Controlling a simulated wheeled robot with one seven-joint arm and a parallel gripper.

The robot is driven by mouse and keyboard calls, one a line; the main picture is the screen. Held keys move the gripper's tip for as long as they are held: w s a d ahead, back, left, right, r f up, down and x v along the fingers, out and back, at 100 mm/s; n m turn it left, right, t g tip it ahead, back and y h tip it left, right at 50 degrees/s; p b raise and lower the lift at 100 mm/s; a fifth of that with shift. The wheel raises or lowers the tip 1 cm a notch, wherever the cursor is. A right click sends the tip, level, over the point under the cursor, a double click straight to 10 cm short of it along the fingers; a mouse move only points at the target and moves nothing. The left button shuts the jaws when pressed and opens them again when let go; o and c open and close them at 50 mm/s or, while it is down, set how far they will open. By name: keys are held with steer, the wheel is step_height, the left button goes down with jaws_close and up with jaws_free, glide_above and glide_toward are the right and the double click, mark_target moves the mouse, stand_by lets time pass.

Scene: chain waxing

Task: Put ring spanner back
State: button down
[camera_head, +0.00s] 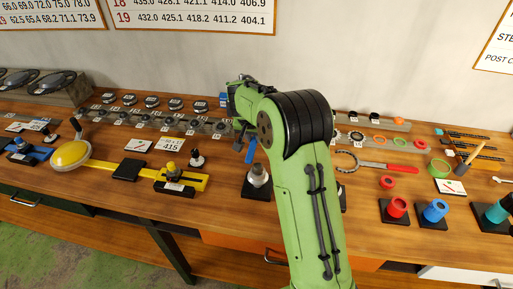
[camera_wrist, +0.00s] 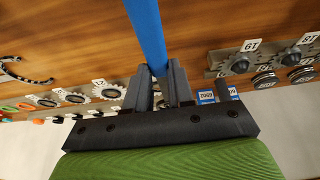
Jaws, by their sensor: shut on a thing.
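The ring spanner shows as a flat blue handle (camera_wrist: 147,32) in the wrist view, running from between my fingertips out of the top edge. Its ends are out of sight there. In the head view a short piece of the blue handle (camera_head: 251,151) hangs below my gripper (camera_head: 241,136), above the bench. My gripper is shut on the handle, with the two dark fingers (camera_wrist: 158,75) on either side of it. My green arm hides part of the bench behind it.
Racks of sprockets (camera_head: 190,124) line the back of the wooden bench. A dark stand with a pale cylinder (camera_head: 257,177) is below my gripper. A red-handled chain tool (camera_head: 390,167), red cup (camera_head: 397,208) and blue cup (camera_head: 435,211) are on the right. A yellow dome (camera_head: 71,154) is left.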

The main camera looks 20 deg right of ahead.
steer(key=f, duration=0.4)
steer(key=shift+w+a+f, duration=0.2)
steer(key=shift+f, duration=0.2)
steer(key=shift+s, duration=0.1)
steer(key=shift+b, duration=0.3)
steer(key=c, duration=1.4)
jaws_free()
steer(key=shift+f, duration=0.15)
steer(key=o, duration=0.4)
